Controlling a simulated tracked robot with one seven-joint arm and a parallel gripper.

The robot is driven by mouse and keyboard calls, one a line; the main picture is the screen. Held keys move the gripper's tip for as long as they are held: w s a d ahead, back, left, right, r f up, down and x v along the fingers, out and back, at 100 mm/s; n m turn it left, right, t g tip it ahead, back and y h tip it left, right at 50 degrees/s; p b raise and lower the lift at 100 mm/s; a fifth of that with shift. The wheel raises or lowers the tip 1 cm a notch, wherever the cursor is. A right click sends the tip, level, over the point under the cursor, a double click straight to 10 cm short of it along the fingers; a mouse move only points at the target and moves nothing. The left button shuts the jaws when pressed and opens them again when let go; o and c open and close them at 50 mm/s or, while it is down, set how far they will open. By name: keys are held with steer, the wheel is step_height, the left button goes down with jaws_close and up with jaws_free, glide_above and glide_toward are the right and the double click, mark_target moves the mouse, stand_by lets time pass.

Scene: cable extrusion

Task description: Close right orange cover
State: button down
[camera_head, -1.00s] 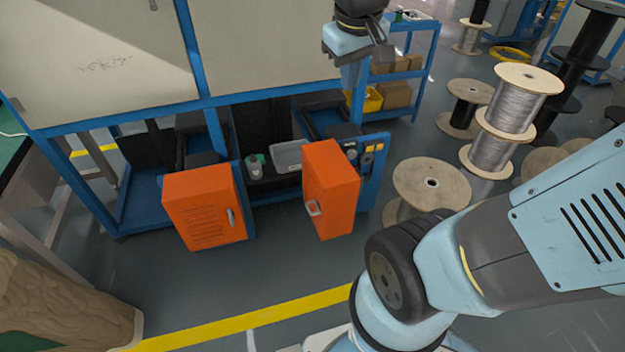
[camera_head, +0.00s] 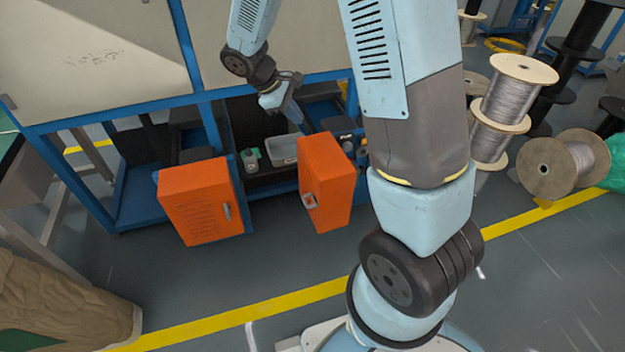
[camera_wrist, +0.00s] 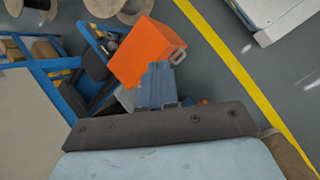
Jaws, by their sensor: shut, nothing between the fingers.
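The right orange cover (camera_head: 328,180) stands open, jutting out from the blue machine frame, with a grey handle (camera_head: 310,200) on its front-left face. It also shows in the wrist view (camera_wrist: 143,52), just beyond my fingers. My gripper (camera_head: 299,124) is shut and empty, pointing down above and slightly left of the cover's top in the head view. A small gap seems to show between them, but I cannot tell the depth. In the wrist view my blue-grey gripper (camera_wrist: 158,76) overlaps the cover's lower edge, with the handle to its upper right.
A left orange cover (camera_head: 200,202) with a handle stands to the left. A green-and-grey bottle (camera_head: 250,160) and a grey tray (camera_head: 284,150) sit inside the frame between the covers. The floor in front is clear. Cable spools (camera_head: 505,105) stand at the right.

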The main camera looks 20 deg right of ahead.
steer(key=w+a+f+n+h, duration=0.1)
steer(key=w+a+f+n, duration=0.1)
steer(key=f, duration=0.5)
steer(key=w+a+f+n+h, duration=0.1)
steer(key=a+f+n, duration=0.1)
steer(key=f, duration=0.5)
steer(key=n+h, duration=0.1)
steer(key=n, duration=0.3)
glide_toward(319, 183)
step_height(319, 183, down, 4)
steer(key=d, duration=0.2)
steer(key=shift+d+f+t, duration=0.2)
steer(key=shift+d+t, duration=0.1)
steer(key=shift+d, duration=0.7)
